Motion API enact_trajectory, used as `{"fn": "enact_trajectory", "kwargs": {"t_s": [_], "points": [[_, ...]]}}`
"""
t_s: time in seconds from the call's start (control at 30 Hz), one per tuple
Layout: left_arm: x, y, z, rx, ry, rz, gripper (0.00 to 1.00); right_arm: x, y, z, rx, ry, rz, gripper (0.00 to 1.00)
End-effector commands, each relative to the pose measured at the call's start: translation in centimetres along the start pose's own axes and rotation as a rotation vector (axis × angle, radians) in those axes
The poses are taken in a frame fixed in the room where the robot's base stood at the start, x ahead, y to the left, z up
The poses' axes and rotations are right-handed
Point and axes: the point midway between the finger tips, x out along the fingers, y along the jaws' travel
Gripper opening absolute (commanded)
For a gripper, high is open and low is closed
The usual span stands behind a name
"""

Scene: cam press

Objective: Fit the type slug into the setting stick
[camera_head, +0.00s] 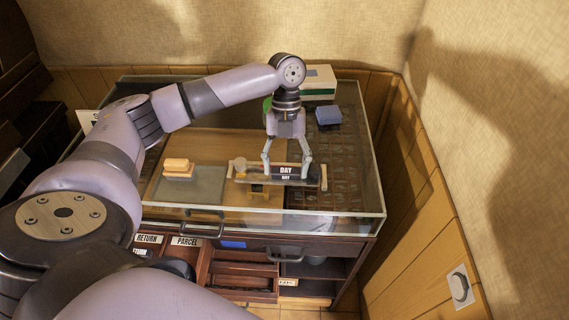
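The type slug (286,170) is a dark block with "DAY" in white, near the middle of the desk. My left gripper (286,174) points down with one finger at each end of the slug, seemingly shut on it. The setting stick (316,184) is a long, narrow holder running left to right under the slug, with a smaller "DAY" marking below it. The slug is at or just above the stick; I cannot tell how deep it sits. My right gripper is out of view.
A grey pad (190,190) with a tan block (177,166) lies left. A blue block (328,115) and a green-and-white box (318,84) stand at the back right. A clear rim (345,224) borders the desk front. Labelled compartments (187,241) lie below.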

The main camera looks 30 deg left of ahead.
Motion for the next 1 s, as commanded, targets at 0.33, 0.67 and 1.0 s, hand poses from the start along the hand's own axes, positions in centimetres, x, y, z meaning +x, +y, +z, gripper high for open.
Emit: {"fn": "enact_trajectory", "kwargs": {"t_s": [0.33, 0.67, 1.0], "points": [[1.9, 0.5, -0.1, -0.008, 0.019, 0.029, 0.68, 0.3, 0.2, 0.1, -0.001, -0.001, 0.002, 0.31], [0.4, 0.4, -0.5, -0.006, 0.015, 0.025, 0.68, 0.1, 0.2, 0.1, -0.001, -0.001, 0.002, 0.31], [-6.9, 0.1, -0.3, -0.003, 0.013, 0.017, 0.68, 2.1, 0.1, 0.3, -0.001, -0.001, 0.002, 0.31]]}}
